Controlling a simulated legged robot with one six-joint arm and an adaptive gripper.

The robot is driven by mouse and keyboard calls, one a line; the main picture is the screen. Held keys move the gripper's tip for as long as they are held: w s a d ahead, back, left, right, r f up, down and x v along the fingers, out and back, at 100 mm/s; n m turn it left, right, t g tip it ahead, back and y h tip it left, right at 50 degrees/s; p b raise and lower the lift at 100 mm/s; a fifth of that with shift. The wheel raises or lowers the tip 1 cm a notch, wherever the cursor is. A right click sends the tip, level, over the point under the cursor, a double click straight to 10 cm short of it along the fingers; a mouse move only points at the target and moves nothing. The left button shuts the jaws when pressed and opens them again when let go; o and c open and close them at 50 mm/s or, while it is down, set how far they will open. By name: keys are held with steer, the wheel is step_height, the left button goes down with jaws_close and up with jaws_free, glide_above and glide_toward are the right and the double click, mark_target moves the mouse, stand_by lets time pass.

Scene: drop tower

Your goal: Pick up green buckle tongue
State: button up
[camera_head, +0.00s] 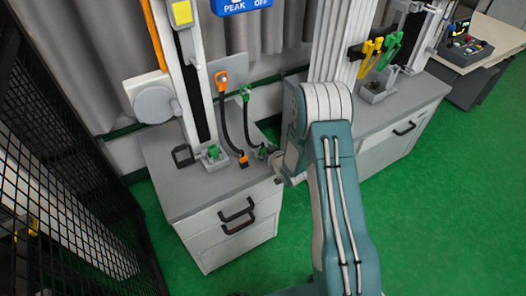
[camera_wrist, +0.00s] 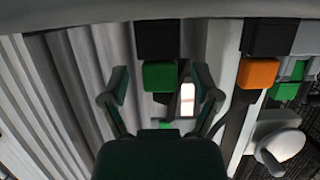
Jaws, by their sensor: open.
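The green buckle tongue (camera_wrist: 160,76) shows in the wrist view as a green block with a black part above it. My gripper (camera_wrist: 162,88) is open, with one finger on each side of the block; I see no clear contact. In the head view, the green tongue (camera_head: 263,151) is at the lower end of a black strap above the cabinet top. My gripper (camera_head: 272,156) is close beside it, partly hidden by my arm.
An orange tongue (camera_head: 243,161) hangs close by on another strap; it also shows in the wrist view (camera_wrist: 258,73). A green buckle block (camera_head: 213,152) stands on the cabinet top (camera_head: 185,198). A tower post rises behind. A black mesh fence (camera_head: 60,170) is at left.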

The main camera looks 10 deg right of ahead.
steer(key=c, duration=0.9)
steer(key=shift+r, duration=0.1)
